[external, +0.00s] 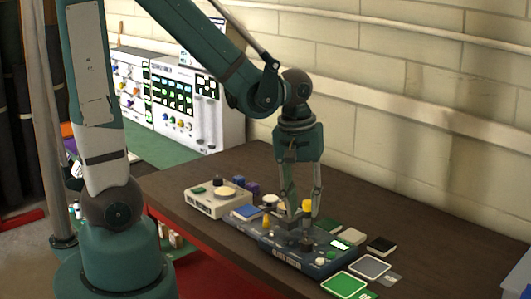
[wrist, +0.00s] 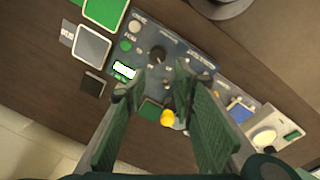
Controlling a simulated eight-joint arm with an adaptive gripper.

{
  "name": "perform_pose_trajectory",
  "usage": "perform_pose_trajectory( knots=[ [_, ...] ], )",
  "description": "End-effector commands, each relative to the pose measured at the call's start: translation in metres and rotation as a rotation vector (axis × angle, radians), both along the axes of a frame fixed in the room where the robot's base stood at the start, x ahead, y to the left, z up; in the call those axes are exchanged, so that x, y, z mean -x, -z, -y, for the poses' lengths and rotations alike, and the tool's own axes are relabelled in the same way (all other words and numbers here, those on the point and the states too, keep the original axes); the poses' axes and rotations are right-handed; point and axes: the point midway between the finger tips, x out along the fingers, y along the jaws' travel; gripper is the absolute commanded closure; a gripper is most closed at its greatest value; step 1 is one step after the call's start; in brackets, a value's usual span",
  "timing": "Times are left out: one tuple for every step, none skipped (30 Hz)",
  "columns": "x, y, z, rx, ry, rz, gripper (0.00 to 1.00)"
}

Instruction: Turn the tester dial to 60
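The tester (external: 288,254) is a dark blue-grey box lying on the brown table, with a lit screen and printed marks on its top. In the wrist view, the tester panel (wrist: 182,48) shows a round black dial (wrist: 157,54) with small marks around it; its setting is too small to read. My gripper (external: 301,212) points down above the tester. In the wrist view, my gripper (wrist: 158,84) is open, with a clear gap between the fingers. The dial appears just beyond the fingertips, apart from them.
A yellow-topped piece (wrist: 167,117) shows between the fingers. A cream box (external: 217,202) with a round disc stands left of the tester. Green (external: 345,285) and grey (external: 370,266) pads and a black block (external: 381,246) lie to its right. The wall is behind the table.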

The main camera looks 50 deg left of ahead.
Motion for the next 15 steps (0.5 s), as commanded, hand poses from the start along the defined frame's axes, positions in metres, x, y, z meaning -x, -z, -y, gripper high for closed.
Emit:
perform_pose_trajectory(
  knots=[
    [0.000,0.002,0.004,-0.001,-0.007,-0.013,0.74],
    [0.001,0.004,0.006,-0.002,-0.015,-0.020,0.74],
    [0.001,0.006,0.008,-0.003,-0.023,-0.028,0.74],
    [0.001,0.007,0.009,-0.004,-0.029,-0.034,0.74],
    [0.002,0.009,0.010,-0.006,-0.034,-0.039,0.74],
    [0.003,0.010,0.011,-0.007,-0.039,-0.045,0.74],
    [0.003,0.011,0.012,-0.007,-0.042,-0.049,0.74],
    [0.003,0.012,0.012,-0.008,-0.044,-0.051,0.74],
    [0.003,0.013,0.013,-0.008,-0.047,-0.054,0.74],
    [0.003,0.013,0.013,-0.008,-0.049,-0.055,0.74],
    [0.004,0.013,0.014,-0.008,-0.050,-0.056,0.74],
    [0.004,0.014,0.014,-0.009,-0.051,-0.057,0.74],
    [0.004,0.014,0.014,-0.009,-0.052,-0.057,0.74],
    [0.004,0.014,0.014,-0.009,-0.052,-0.057,0.74],
    [0.004,0.014,0.014,-0.009,-0.051,-0.057,0.74]
  ],
)
